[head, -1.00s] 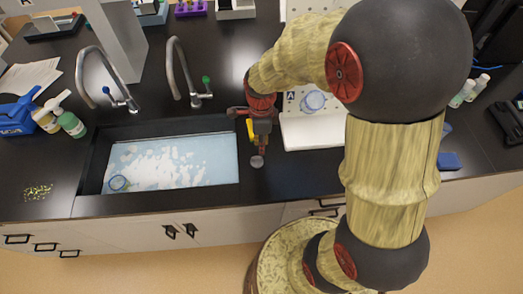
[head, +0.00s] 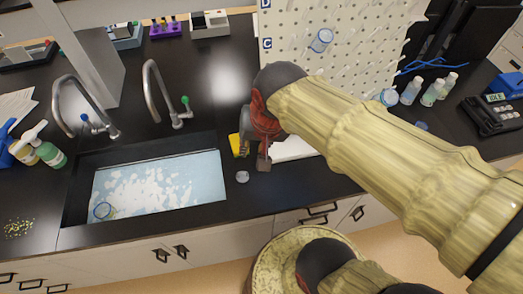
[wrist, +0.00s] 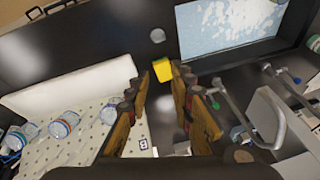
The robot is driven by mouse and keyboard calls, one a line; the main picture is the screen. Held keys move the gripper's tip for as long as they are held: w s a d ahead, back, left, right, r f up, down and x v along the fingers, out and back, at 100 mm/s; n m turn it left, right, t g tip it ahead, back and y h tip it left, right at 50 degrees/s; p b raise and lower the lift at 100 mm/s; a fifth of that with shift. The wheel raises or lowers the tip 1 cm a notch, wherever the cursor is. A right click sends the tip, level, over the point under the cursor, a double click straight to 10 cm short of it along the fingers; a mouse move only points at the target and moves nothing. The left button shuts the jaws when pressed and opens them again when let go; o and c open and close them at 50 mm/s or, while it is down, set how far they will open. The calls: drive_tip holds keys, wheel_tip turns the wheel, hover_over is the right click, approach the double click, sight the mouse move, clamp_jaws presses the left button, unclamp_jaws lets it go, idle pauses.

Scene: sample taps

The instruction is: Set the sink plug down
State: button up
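The sink plug, a small grey disc (head: 242,176), lies on the black counter just right of the sink (head: 215,195). It also shows in the wrist view as a grey disc (wrist: 157,35), beyond my fingertips and clear of them. My gripper (head: 263,163) is to the right of the plug in the head view, apart from it. In the wrist view the two fingers of my gripper (wrist: 161,82) are spread with nothing held between them.
A yellow block, perhaps a sponge (head: 236,145), lies between the plug and the taps (head: 181,120). A white pegboard rack with a tray (wrist: 85,88) stands beside my gripper. Bottles (head: 433,92) stand at the right. Bare counter surrounds the plug.

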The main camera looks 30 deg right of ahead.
drive_tip(key=s+r+n, duration=0.1)
drive_tip(key=n, duration=0.1)
drive_tip(key=s+r+n+t, duration=0.1)
drive_tip(key=s+n, duration=0.2)
drive_tip(key=shift+s+a+r+n, duration=0.15)
drive_tip(key=shift+s+r+n, duration=0.05)
drive_tip(key=shift+r+n, duration=0.2)
